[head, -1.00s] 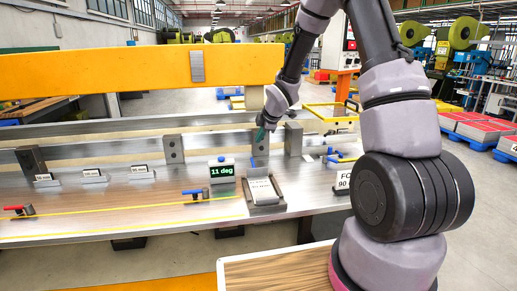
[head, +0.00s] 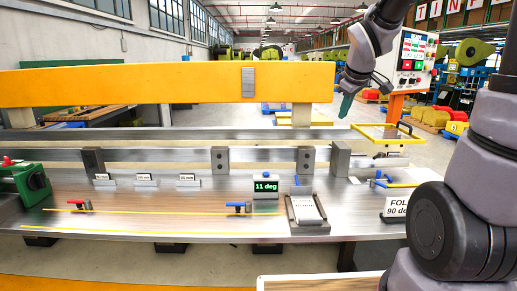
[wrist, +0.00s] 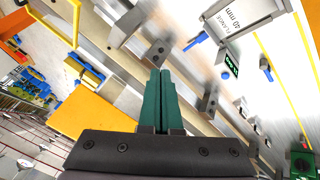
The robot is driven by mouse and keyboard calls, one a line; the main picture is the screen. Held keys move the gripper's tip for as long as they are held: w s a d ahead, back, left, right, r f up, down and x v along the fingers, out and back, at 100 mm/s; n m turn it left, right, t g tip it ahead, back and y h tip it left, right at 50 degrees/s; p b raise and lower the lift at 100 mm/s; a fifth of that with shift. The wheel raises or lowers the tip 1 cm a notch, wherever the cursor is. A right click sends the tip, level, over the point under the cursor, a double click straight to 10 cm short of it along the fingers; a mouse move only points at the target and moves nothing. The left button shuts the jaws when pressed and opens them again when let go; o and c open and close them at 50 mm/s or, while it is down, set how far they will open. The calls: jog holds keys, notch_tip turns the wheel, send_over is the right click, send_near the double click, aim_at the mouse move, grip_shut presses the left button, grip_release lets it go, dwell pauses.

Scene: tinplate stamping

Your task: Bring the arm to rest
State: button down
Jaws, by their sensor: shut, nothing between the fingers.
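My gripper (head: 346,104) is in the upper right of the head view, raised above the back of the metal bench (head: 150,205) and pointing down. In the wrist view its two green fingers (wrist: 160,75) lie side by side, closed, with nothing between them. The fingertips are apart from the bench and its blocks. My arm reaches in from the right side of the head view.
A yellow beam (head: 140,85) runs behind the bench. Metal blocks (head: 340,159), a display reading 11 deg (head: 265,186), a card tray (head: 306,212) and a green device (head: 28,182) stand on it. A yellow frame (head: 388,132) and a control panel (head: 413,55) are at right.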

jog(key=s+r+m+y, duration=0.1)
jog(key=s+r+m, duration=0.1)
jog(key=s+m, duration=0.2)
jog(key=s+a+r+m, duration=0.1)
jog(key=s+m, duration=0.3)
jog(key=s, duration=0.5)
jog(key=s+r+m+y, duration=0.1)
jog(key=s+r+m, duration=0.2)
jog(key=s, duration=0.4)
jog(key=shift+a+r+m+y, duration=0.15)
jog(key=shift+r+m+y, duration=0.2)
jog(key=shift+r, duration=0.2)
